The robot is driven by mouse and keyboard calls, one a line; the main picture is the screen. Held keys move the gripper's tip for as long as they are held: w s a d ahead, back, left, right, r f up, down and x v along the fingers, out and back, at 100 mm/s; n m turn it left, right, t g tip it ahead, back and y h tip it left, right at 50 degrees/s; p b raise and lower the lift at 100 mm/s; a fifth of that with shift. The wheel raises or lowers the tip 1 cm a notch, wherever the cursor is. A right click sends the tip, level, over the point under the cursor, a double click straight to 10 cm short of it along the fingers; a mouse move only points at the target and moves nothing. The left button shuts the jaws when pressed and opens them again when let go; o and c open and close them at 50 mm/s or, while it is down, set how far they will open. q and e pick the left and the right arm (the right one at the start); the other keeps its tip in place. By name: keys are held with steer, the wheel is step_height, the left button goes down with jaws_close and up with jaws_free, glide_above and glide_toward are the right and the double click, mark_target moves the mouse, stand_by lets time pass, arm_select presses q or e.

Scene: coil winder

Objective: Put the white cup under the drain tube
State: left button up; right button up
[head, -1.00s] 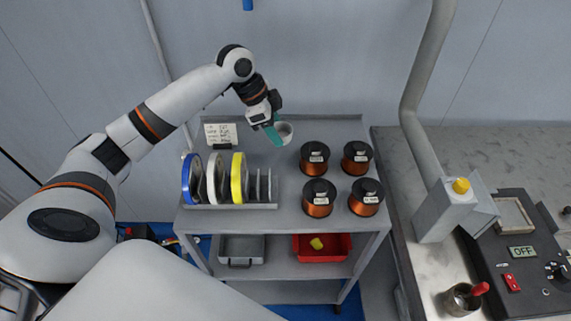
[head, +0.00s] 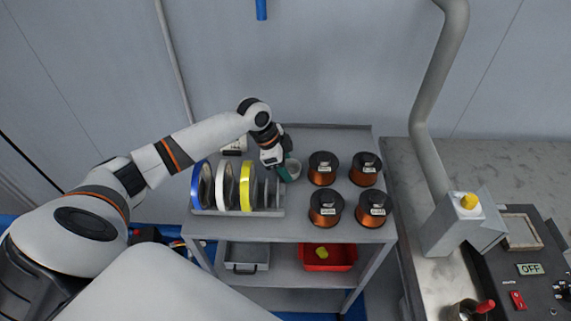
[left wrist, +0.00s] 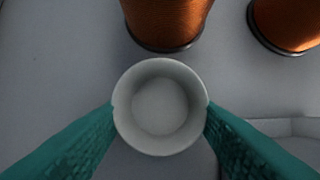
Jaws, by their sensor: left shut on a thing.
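The white cup (left wrist: 160,105) is between the two teal fingers of my left gripper (left wrist: 160,118) in the left wrist view, with both fingers touching its sides. I look down into the cup and it appears empty. In the head view the cup (head: 293,169) is at the cart's top, left of the copper wire spools, and my left gripper (head: 284,170) is shut on it. I cannot tell whether its base touches the cart top. A short blue tube (head: 261,9) shows at the top edge against the wall; I cannot tell if it is the drain tube. My right gripper is not in view.
Several copper spools (head: 324,168) stand right of the cup. A rack with blue, white and yellow reels (head: 246,187) is to its left. A grey duct (head: 424,130) and a machine panel reading OFF (head: 528,269) are at right. The cart's back strip (head: 335,140) is clear.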

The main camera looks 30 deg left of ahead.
arm_select(q)
steer(key=o, duration=0.5)
steer(key=shift+f, duration=0.15)
steer(key=o, duration=0.4)
steer(key=shift+o, duration=0.2)
